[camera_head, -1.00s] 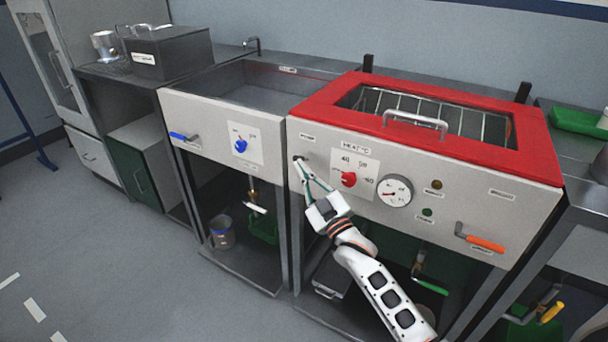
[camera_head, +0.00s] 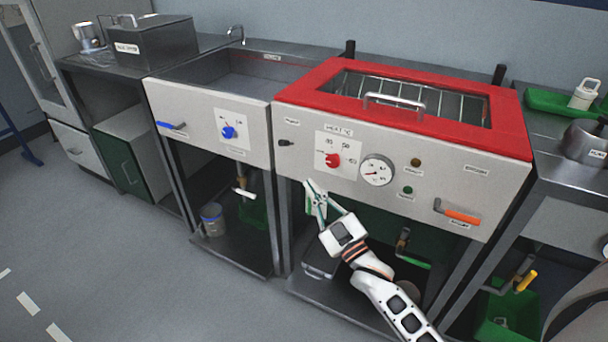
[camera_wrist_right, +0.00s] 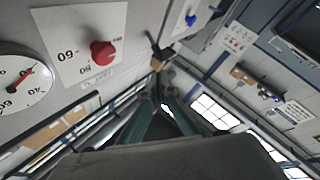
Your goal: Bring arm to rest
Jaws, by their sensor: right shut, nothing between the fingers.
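My right gripper (camera_head: 317,188) is shut and empty. It is in front of the lower left part of the heated bath's white front panel (camera_head: 461,194), below the black switch (camera_head: 286,142) and apart from it. In the right wrist view the shut fingers (camera_wrist_right: 166,100) point up, with the red knob (camera_wrist_right: 103,53) and the dial gauge (camera_wrist_right: 22,82) to their left. The switch (camera_wrist_right: 158,62) shows near the fingertips there. My left gripper is not in view.
The bath has a red lid (camera_head: 310,98) with a handle. An orange-handled lever (camera_head: 458,213) sticks out at its right. A sink unit with a blue knob (camera_head: 228,132) stands at left. Green bins (camera_head: 500,318) sit below. The floor at left (camera_head: 100,260) is clear.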

